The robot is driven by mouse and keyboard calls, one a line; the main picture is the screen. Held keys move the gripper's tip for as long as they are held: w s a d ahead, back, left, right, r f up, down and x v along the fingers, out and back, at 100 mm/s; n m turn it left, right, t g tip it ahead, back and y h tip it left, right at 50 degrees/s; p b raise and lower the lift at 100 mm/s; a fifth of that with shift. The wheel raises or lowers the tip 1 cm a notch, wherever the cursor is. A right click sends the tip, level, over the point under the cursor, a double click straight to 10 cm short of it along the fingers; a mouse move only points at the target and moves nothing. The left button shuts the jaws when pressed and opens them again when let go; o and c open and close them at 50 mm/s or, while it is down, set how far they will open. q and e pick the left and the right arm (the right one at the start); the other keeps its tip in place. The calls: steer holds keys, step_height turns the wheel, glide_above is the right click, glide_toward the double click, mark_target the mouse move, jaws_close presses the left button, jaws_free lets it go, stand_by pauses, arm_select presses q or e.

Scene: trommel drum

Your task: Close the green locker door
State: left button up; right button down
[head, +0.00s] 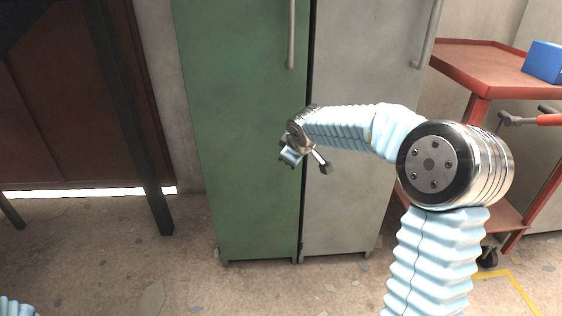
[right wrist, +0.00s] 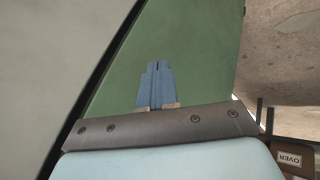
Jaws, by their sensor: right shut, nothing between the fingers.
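The green locker door (head: 235,130) stands upright on the left half of the locker in the head view, with a vertical metal handle (head: 291,35) near its right edge. It looks flush or nearly flush with the grey door beside it; a thin dark gap runs between them. My right gripper (head: 289,156) is in front of the green door near its right edge. In the right wrist view the door (right wrist: 205,65) fills the area behind my shut, empty fingers (right wrist: 157,66). I cannot tell whether they touch it. My left gripper is out of view.
The grey locker door (head: 350,200) with its own handle (head: 427,35) is on the right. A red cart (head: 480,65) bearing a blue box (head: 544,62) stands further right. A dark red door (head: 70,110) is at the left. The floor (head: 185,285) in front of the locker looks clear.

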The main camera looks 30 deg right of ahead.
steer(key=s+d+r, duration=0.2)
steer(key=s+r, duration=0.4)
steer(key=r, duration=0.2)
steer(key=s+a+f+m+g+y+p, duration=0.1)
steer(key=a+f+y, duration=0.1)
steer(key=a+f, duration=0.5)
steer(key=s+a+f+m+g+y, duration=0.1)
steer(key=a+f, duration=0.3)
steer(key=f, duration=0.8)
steer(key=s+a+f+m+g+y+p, duration=0.1)
steer(key=s+a+f+y, duration=0.1)
steer(key=a+f, duration=0.5)
steer(key=s+a+f+m+g, duration=0.1)
steer(key=s+a+f+m, duration=0.1)
steer(key=s+f, duration=0.6)
steer(key=s+a+f+m+g+y, duration=0.1)
steer(key=s+a+f+m+g, duration=0.1)
steer(key=s+f, duration=0.7)
steer(key=shift+s+a+m, duration=0.6)
steer(key=shift+s+a, duration=0.4)
steer(key=shift+a, duration=0.05)
